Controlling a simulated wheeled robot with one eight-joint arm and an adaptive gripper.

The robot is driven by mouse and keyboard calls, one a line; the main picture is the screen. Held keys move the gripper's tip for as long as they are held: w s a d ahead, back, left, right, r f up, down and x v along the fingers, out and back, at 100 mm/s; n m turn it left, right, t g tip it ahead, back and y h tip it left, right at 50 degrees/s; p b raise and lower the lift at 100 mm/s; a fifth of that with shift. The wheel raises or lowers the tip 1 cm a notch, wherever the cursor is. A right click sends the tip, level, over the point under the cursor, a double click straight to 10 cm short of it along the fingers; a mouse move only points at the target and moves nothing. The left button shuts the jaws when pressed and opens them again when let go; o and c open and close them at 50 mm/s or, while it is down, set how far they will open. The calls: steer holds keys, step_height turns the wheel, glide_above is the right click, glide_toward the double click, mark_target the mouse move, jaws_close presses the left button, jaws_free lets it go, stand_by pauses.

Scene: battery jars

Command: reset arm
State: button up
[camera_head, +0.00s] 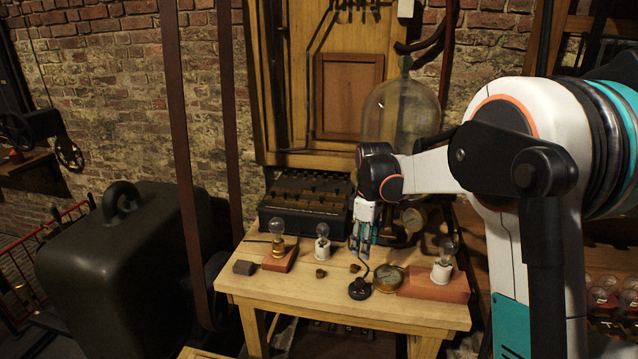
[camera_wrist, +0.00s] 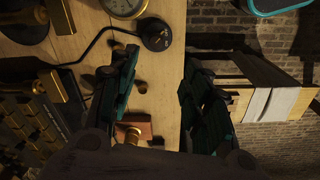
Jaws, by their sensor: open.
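My gripper (camera_head: 362,246) hangs open and points down over the back half of the wooden table (camera_head: 330,308). In the wrist view its two teal and black fingers (camera_wrist: 155,92) stand well apart, with bare table and the table's edge between them. My white arm comes in from the right side.
On the table are a bulb on a wooden block (camera_head: 279,254), a bulb in a white holder (camera_head: 322,246), a brass gauge (camera_head: 388,278), a bulb on a red block (camera_head: 440,272) and a dark block (camera_head: 244,267). A glass jar (camera_head: 400,112) stands behind my gripper.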

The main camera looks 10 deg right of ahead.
steer(key=s+r+m+t, duration=0.2)
steer(key=s+r+m, duration=0.1)
steer(key=s+r, duration=0.4)
steer(key=s+r+m+t, duration=0.15)
steer(key=s+r, duration=0.25)
steer(key=s, duration=0.5)
steer(key=s+f+m+t, duration=0.2)
steer(key=s+m, duration=0.4)
steer(key=s, duration=1)
steer(key=shift+s+m+t, duration=0.35)
steer(key=shift+s+t, duration=0.05)
steer(key=shift+t, duration=0.25)
